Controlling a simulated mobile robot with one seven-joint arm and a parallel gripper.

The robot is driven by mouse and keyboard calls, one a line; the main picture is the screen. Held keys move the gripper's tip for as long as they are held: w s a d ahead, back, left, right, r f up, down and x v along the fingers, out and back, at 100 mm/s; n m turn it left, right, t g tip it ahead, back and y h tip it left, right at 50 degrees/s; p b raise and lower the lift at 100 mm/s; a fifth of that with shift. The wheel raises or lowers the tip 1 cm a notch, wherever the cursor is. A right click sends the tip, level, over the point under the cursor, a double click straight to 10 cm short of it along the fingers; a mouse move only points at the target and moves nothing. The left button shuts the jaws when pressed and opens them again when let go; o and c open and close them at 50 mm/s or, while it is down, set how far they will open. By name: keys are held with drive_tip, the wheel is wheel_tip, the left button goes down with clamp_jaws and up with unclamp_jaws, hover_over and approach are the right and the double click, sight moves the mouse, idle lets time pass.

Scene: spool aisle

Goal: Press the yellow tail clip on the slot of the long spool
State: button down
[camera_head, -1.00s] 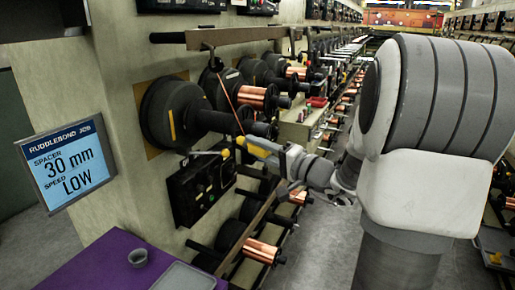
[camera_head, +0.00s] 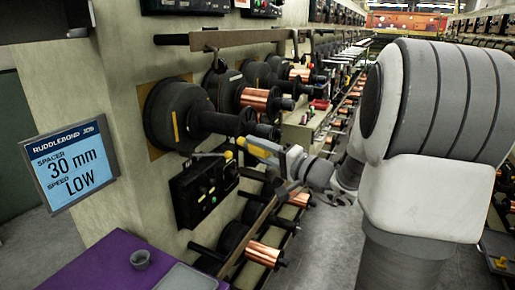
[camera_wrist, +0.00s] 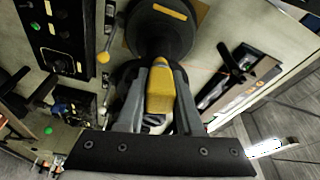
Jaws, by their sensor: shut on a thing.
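The yellow tail clip (camera_wrist: 160,90) is between my two grey fingers in the wrist view. My gripper (camera_head: 243,144) is shut on it, and a yellow bit shows at its tip in the head view. The nearest large black spool (camera_head: 168,112), with a long shaft and a yellow stripe on its flange, is up and left of my gripper. I take it for the long spool. Its flange (camera_wrist: 145,40) is just beyond the clip in the wrist view. I cannot make out the slot, or whether the clip touches the spool.
A black control box (camera_head: 203,188) with a yellow-knobbed lever is below the spool, close to my gripper. A grey bar (camera_head: 240,36) runs above. Copper-wound spools (camera_head: 262,98) line the aisle. A purple table (camera_head: 105,262) holds a small cup (camera_head: 140,259). A sign reads 30 mm, LOW.

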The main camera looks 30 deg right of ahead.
drive_tip(key=b+v, duration=0.1)
drive_tip(key=v, duration=0.5)
drive_tip(key=shift+b, duration=0.4)
